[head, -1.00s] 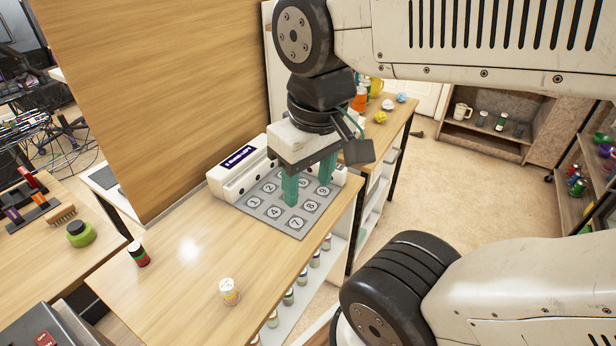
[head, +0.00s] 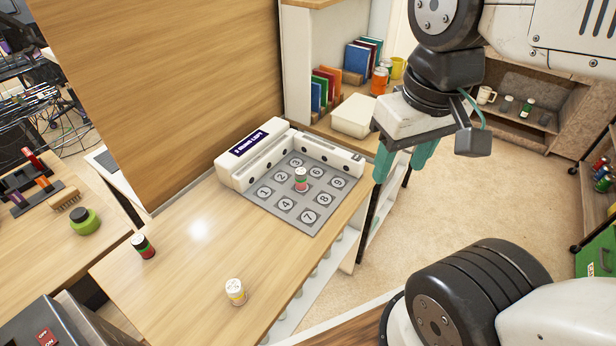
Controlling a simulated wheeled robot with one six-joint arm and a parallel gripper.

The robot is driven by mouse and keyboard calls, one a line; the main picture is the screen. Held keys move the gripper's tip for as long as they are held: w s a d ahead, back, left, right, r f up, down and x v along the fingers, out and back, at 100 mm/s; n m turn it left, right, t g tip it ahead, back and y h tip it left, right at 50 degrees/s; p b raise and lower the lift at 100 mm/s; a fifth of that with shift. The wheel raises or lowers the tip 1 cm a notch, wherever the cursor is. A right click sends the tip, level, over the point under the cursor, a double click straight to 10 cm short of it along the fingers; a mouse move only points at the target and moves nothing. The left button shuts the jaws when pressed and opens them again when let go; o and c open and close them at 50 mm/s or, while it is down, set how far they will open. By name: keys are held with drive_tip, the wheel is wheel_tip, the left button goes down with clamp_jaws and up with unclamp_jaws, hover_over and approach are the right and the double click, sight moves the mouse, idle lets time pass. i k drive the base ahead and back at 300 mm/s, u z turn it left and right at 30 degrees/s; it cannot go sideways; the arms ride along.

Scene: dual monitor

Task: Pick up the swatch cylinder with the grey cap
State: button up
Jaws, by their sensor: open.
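Three small cylinders are in the head view. One with a red and green side and a pale, greyish cap (head: 301,179) stands upright on the numbered grey mat (head: 262,208), about its middle square. One with a white cap and a yellow band (head: 235,292) stands near the table's front. The cap colours are small, so I cannot be sure which is the grey one. My gripper (head: 401,174) is open and empty, to the right of the mat, beyond the table's right edge.
A white block with a dark label (head: 242,150) borders the mat's back. A wooden panel (head: 160,80) stands behind the table. A shelf with a white box (head: 353,116) and books is beyond. The table middle is clear.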

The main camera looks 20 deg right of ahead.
sight(302, 177)
drive_tip(key=z, duration=2.35)
drive_tip(key=i, duration=1.4)
drive_tip(key=u, duration=3.45)
